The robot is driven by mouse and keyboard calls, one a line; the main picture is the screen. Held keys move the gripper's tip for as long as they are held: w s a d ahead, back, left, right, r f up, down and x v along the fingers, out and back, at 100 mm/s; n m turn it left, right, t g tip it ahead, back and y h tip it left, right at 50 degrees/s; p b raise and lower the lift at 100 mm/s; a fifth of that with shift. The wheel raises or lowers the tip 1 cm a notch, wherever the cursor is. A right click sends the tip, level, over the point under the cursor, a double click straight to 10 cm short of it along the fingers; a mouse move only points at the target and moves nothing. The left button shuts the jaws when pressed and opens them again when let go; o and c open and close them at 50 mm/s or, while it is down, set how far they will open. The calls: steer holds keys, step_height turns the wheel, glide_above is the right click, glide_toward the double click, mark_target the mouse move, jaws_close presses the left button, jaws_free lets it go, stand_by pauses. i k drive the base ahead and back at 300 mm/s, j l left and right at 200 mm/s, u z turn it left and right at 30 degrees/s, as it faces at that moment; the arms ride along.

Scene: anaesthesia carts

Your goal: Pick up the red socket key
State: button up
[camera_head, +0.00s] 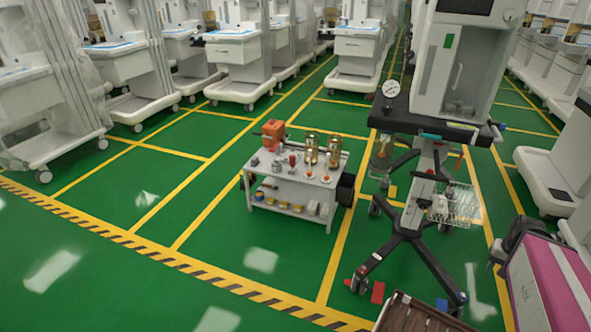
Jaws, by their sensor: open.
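A small grey two-shelf cart (262,205) stands on the green floor near the middle of the head view. Its top holds several small items, among them a small upright red item (292,160). It is too small to tell whether this is the red socket key. A red block-like piece (378,292) also lies on the floor by the base of the wheeled stand; I cannot tell what it is. My gripper is not in view.
An orange box (273,134) and two gold canisters (311,149) stand on the cart top. A black-legged wheeled stand (408,222) is right of the cart. A brown slatted object (412,314) and a pink-sided unit (545,280) are at lower right. Floor left of the cart is clear.

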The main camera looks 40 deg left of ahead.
mark_target(293, 171)
steer(key=k+j, duration=0.55)
steer(key=k, duration=0.2)
steer(key=j, duration=2.15)
steer(key=i+j, duration=0.15)
steer(key=j, duration=0.25)
steer(key=i+j, duration=0.15)
steer(key=j, duration=0.25)
steer(key=i+j, duration=0.15)
steer(key=j, duration=0.25)
steer(key=i+j, duration=0.15)
steer(key=j, duration=0.25)
steer(key=i+j+z, duration=0.1)
steer(key=j, duration=0.3)
steer(key=i+j, duration=0.2)
steer(key=j, duration=0.2)
